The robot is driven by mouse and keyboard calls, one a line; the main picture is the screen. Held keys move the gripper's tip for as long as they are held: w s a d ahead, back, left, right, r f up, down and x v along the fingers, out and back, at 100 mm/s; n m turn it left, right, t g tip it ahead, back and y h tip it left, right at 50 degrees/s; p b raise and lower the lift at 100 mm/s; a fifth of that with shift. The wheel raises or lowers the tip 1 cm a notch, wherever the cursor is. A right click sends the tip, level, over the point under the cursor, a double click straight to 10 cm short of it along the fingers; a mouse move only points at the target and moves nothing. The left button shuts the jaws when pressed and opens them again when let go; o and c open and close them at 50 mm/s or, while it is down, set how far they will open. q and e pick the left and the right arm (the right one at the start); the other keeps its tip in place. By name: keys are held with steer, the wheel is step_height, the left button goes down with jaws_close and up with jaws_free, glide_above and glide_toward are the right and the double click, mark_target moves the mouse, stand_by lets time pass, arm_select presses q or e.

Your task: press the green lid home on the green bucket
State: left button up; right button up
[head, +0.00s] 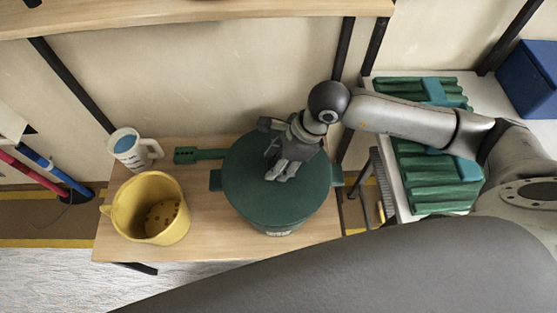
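The green lid (250,195) is a dark green disc with a tab sticking out at each side. It lies over the green bucket (279,232), whose front wall with pale lettering shows just below the lid's front edge. I cannot tell whether a gap is left between lid and rim. My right gripper (280,177) comes in from the right and is over the upper right part of the lid. Its pale fingertips are close together with nothing between them, at or just above the lid's top; contact cannot be told. My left gripper is not in view.
A yellow bucket (124,212) with holes inside and a white jug (130,150) stand at the left of the wooden table (215,240). Green rolls (432,190) and a blue box (530,78) are at right.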

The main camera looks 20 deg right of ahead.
arm_select(q)
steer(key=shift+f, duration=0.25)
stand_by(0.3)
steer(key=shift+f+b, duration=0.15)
steer(key=shift+b, duration=0.25)
arm_select(e)
steer(key=shift+f, duration=0.15)
steer(key=shift+f, duration=0.25)
steer(key=shift+f+b, duration=0.85)
steer(key=shift+b, duration=0.25)
steer(key=o, duration=1.2)
steer(key=shift+c, duration=0.2)
steer(key=shift+d+r, duration=0.1)
steer(key=v, duration=0.8)
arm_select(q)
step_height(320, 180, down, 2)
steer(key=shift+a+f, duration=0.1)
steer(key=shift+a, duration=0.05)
